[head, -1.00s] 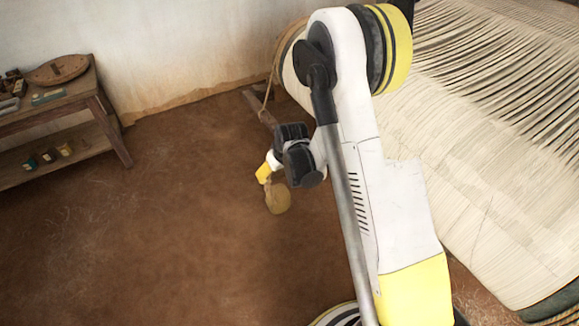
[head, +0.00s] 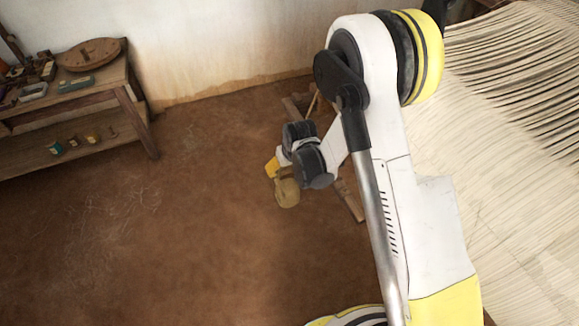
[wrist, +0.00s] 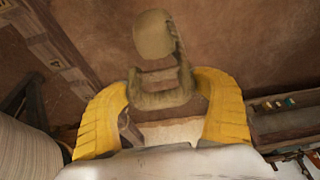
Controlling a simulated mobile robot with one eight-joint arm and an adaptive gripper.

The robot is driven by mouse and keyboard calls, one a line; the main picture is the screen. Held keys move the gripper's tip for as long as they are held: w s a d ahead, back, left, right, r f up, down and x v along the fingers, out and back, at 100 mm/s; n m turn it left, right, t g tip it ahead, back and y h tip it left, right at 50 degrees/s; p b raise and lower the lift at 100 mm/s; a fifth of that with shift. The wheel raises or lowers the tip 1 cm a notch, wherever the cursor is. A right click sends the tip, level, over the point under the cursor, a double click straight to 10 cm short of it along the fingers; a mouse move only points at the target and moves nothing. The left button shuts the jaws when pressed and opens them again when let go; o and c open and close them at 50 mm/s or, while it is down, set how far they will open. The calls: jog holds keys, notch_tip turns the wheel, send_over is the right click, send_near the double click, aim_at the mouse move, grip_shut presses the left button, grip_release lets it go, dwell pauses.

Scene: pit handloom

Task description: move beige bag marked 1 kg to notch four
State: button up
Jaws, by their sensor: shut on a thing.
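The beige bag (head: 287,193) hangs from my gripper (head: 272,167) in the head view, clear of the floor as far as I can tell. In the wrist view the bag (wrist: 153,37) lies beyond the fingertips, with a loop or hanger (wrist: 160,88) running back toward the yellow fingers. My gripper (wrist: 165,105) is shut on it, though the exact contact is hard to see. The 1 kg mark is not readable. A wooden bar with pale marks or notches (wrist: 58,48) runs along the upper left of the wrist view. I cannot tell which notch is the fourth.
A wooden bench (head: 110,97) with a round wooden disc (head: 90,54) and small items stands at the left. The loom's pale warp (head: 500,160) fills the right. A wooden piece (head: 350,203) stands partly behind my arm. The brown floor between is clear.

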jog(key=shift+w+d+f, duration=0.15)
jog(key=shift+w+d, duration=0.65)
jog(key=shift+d, duration=1.65)
jog(key=shift+w+d+f, duration=0.2)
jog(key=shift+w+d, duration=0.65)
jog(key=shift+d, duration=1.65)
jog(key=shift+w+d+f, duration=0.15)
jog(key=shift+w+d, duration=0.65)
jog(key=shift+d, duration=1.65)
jog(key=shift+f, duration=1.1)
jog(key=shift+f, duration=0.3)
jog(key=shift+c, duration=0.2)
jog(key=o, duration=1.5)
jog(key=shift+s, duration=0.1)
